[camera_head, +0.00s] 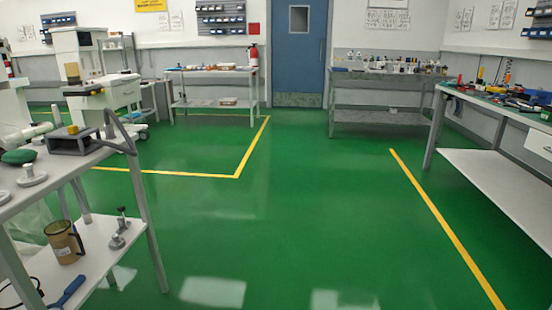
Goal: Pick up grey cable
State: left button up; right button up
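A grey, cable-like loop (127,141) stands at the right end of the near left bench, beside a dark grey open box (75,142). I cannot tell for certain that it is the grey cable. A thin dark cable (38,287) curves on the lower shelf at the bottom left, cut off by the picture edge. Neither of my grippers shows in the head view.
The near left bench (60,172) also holds a green pad (18,157) and metal fittings. Its lower shelf bears a brown jug (65,242) and a blue tool (68,291). Another bench (500,188) stands at right. The green floor (290,210) between is clear.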

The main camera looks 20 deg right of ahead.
aim_at(526, 108)
jog(key=i+l+z, duration=0.2)
jog(key=z, duration=0.25)
jog(key=i+l+z, duration=0.25)
jog(key=z, duration=0.2)
jog(key=i+l+z, duration=0.25)
jog(key=z, duration=0.2)
jog(key=i+z, duration=0.45)
jog(key=i, duration=0.25)
jog(key=i+j+z, duration=0.15)
jog(key=i+z, duration=0.3)
jog(key=i, duration=0.3)
jog(key=i+j, duration=0.15)
jog(key=i, duration=0.25)
jog(key=i+j, duration=0.2)
jog(key=i, duration=0.2)
jog(key=i+j, duration=0.15)
jog(key=i, duration=0.25)
jog(key=i+j+z, duration=0.1)
jog(key=i, duration=0.3)
jog(key=j, duration=0.1)
